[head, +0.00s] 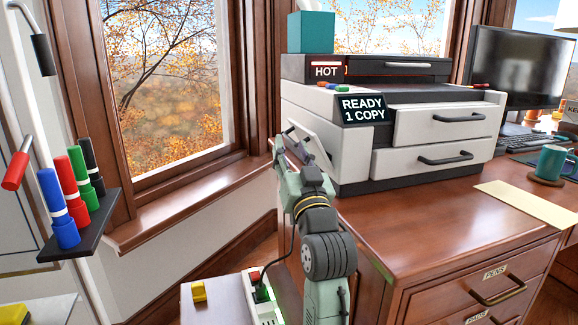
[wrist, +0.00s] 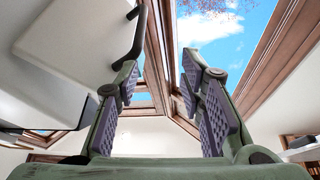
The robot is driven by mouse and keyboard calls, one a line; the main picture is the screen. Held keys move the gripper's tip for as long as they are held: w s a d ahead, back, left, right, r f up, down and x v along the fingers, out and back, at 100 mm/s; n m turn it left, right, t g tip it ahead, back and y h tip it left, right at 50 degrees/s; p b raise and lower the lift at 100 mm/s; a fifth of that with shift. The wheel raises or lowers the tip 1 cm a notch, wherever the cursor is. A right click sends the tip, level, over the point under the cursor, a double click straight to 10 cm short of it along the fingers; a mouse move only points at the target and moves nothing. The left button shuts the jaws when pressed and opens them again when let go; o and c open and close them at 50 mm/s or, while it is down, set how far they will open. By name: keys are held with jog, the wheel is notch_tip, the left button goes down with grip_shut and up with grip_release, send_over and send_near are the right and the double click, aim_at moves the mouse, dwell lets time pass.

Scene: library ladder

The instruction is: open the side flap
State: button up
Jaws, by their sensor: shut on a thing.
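The side flap (head: 314,148) is a pale panel on the left side of the white copier (head: 330,110). It leans out at its top, partly open. In the wrist view the flap (wrist: 75,42) fills the upper left, with its dark bar handle (wrist: 137,35) along its edge. In the wrist view my gripper's fingers (wrist: 168,90) stand apart, and the handle meets the left fingertip. The exact contact is hard to make out.
The copier stands on a wooden desk (head: 400,235), beside a window with a wooden sill (head: 190,212). A shelf with coloured cylinders (head: 80,225) is at left. A low cabinet with a power strip (head: 262,300) is beside my arm. Free space lies between sill and desk.

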jog(key=shift+s+a+f, duration=0.15)
jog(key=shift+s, duration=0.5)
jog(key=shift+s+a+f, duration=0.2)
jog(key=shift+s, duration=0.45)
jog(key=shift+s+a+f, duration=0.15)
jog(key=shift+s, duration=0.5)
